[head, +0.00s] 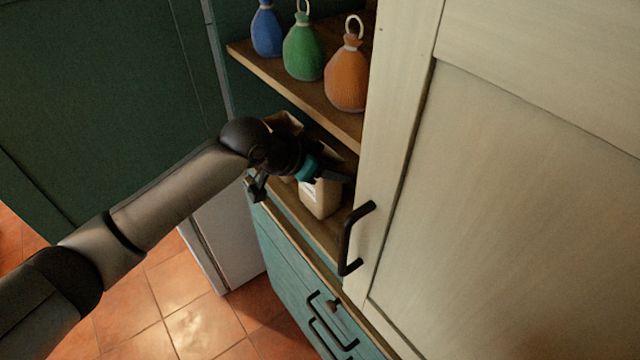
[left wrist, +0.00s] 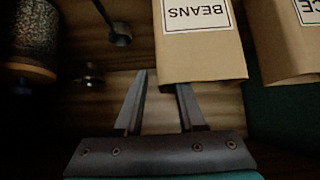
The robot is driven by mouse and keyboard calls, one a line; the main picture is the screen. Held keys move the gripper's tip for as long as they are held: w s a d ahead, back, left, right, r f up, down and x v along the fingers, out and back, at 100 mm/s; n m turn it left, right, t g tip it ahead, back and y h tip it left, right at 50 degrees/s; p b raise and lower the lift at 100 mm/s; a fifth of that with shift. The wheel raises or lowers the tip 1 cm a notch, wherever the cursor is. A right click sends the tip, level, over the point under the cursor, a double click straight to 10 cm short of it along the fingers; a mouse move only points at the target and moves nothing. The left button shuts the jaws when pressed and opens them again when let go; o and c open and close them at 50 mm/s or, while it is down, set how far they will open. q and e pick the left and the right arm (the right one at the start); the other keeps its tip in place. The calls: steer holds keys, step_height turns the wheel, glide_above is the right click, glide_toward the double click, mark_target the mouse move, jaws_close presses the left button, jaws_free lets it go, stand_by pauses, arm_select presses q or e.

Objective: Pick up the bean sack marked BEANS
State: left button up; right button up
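The bean sack (left wrist: 205,62) is a tan paper sack with a white label reading BEANS, upside down in the left wrist view. In the head view a tan sack with a white label (head: 320,200), apparently the same one, stands on the lower shelf, partly hidden by my left gripper (head: 325,176). In the left wrist view my left gripper (left wrist: 162,82) is open with nothing between its fingers. One finger lies left of the sack; the other overlaps its near edge. Contact cannot be told. My right gripper is not in view.
Another tan sack (left wrist: 285,45) with a label ending in CE stands beside the bean sack. A dark textured jar (left wrist: 35,45) is at the left. A cream door (head: 510,200) borders the right.

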arm_select(q)
jaws_close()
stand_by(1.3)
steer(key=shift+r, duration=0.1)
